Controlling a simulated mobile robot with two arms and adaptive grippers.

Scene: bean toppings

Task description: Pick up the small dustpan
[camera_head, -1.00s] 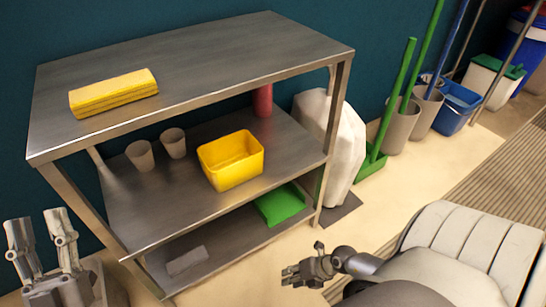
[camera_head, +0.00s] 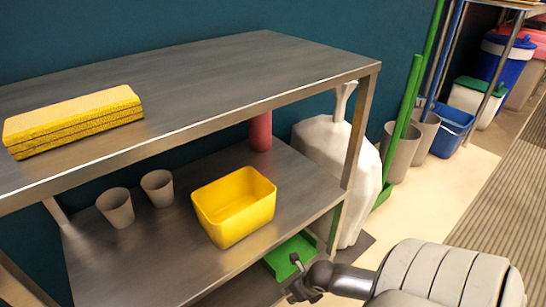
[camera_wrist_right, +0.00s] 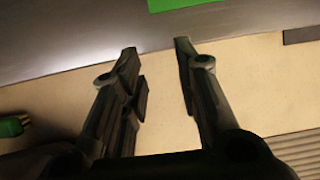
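The small dustpan appears to be the flat green object (camera_head: 292,254) on the lowest shelf of the metal rack, partly hidden by the shelf above. A green patch, probably the same object, shows at the top edge of the right wrist view (camera_wrist_right: 185,4). My right gripper (camera_head: 293,281) is in front of the rack, near the green object. In the right wrist view its two fingers (camera_wrist_right: 157,48) are apart with nothing between them. My left gripper is out of view.
The metal rack (camera_head: 245,75) holds a yellow stack (camera_head: 75,120), a yellow bin (camera_head: 235,207), two grey cups (camera_head: 157,187) and a red cylinder (camera_head: 261,132). A white bag-like object (camera_head: 345,165) stands beside it. A green bristled piece (camera_wrist_right: 12,126) lies at the wrist view's left.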

